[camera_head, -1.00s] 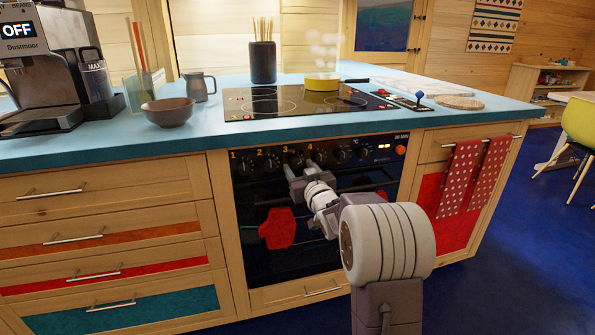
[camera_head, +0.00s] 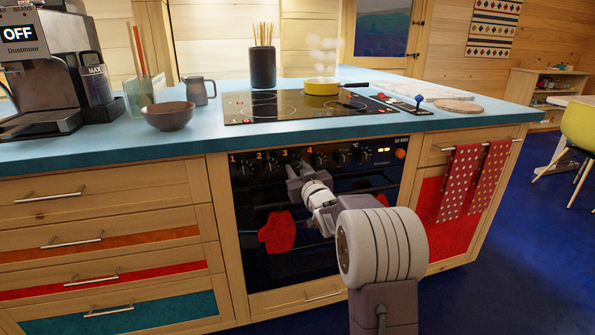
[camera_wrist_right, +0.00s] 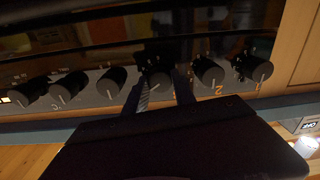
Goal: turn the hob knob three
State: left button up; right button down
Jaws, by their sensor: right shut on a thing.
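Hob knob three (camera_wrist_right: 156,76) is a black round knob on the oven's dark front panel, one in a row of similar knobs. In the right wrist view, which is upside down, it sits between the two fingers of my right gripper (camera_wrist_right: 160,90). In the head view my right gripper (camera_head: 293,174) reaches up to the panel at the knob marked 3 and covers much of it. The gripper is shut on this knob. Knob two (camera_wrist_right: 208,72) and knob one (camera_wrist_right: 257,68) stand free to its right in the wrist view. My left gripper is not in view.
Knob four (camera_head: 319,159) is close beside the gripper. A red oven mitt (camera_head: 277,231) hangs on the oven front below. Above, the black hob (camera_head: 240,108) carries a yellow pan (camera_head: 321,87). Spotted red towels (camera_head: 459,184) hang at the right.

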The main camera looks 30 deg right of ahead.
jog(key=n+b, duration=0.2)
jog(key=n, duration=0.3)
jog(key=shift+f+n+b, duration=0.15)
jog(key=shift+n+b, duration=0.2)
jog(key=shift+n, duration=0.05)
jog(key=n+b, duration=0.3)
jog(key=n, duration=0.2)
jog(key=shift+n, duration=0.3)
jog(key=c, duration=1)
grip_release()
jog(key=shift+c, duration=0.2)
